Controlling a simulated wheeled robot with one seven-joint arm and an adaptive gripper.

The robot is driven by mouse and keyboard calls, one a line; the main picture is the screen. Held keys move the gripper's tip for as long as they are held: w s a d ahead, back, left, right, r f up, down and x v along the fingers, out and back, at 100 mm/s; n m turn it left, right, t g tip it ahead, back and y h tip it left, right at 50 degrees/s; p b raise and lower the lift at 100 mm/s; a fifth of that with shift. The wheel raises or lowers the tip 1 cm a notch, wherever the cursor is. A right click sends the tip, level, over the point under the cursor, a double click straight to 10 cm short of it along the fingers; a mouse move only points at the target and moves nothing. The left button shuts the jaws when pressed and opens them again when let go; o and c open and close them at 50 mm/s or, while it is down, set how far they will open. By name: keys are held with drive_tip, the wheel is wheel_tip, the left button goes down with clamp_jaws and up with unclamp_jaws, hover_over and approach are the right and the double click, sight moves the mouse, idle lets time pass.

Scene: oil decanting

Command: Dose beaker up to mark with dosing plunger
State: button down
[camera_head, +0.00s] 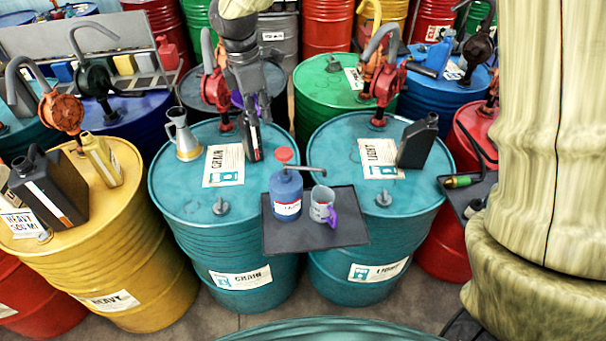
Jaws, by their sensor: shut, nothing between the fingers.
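The dosing plunger is a blue bottle (286,194) with a white label, a red plunger head (285,155) and a dark spout reaching right. It stands upright on a dark tray (345,238) at the front of two teal drums. The beaker (319,204) is grey with a purple handle and stands upright just right of the bottle, near the spout's end. The mark and fill level inside it cannot be made out. My gripper (257,114) is dark, points down, and is shut and empty above the CHAIN drum, behind and left of the plunger head.
A dark bottle (253,143) stands close by my gripper on the CHAIN drum (180,205). A metal jug (182,138) is to its left. The LIGHT drum (340,150) carries a black can (417,143). Pumps and other drums crowd behind.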

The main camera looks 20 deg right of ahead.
sight(283, 151)
drive_tip(key=shift+w+d+f+h, duration=0.1)
drive_tip(key=shift+d+f+h, duration=0.05)
drive_tip(key=shift+f+h, duration=0.85)
drive_tip(key=shift+d+f+h, duration=0.1)
drive_tip(key=shift+f+h, duration=0.9)
drive_tip(key=shift+b+x, duration=1.8)
drive_tip(key=shift+x, duration=1.75)
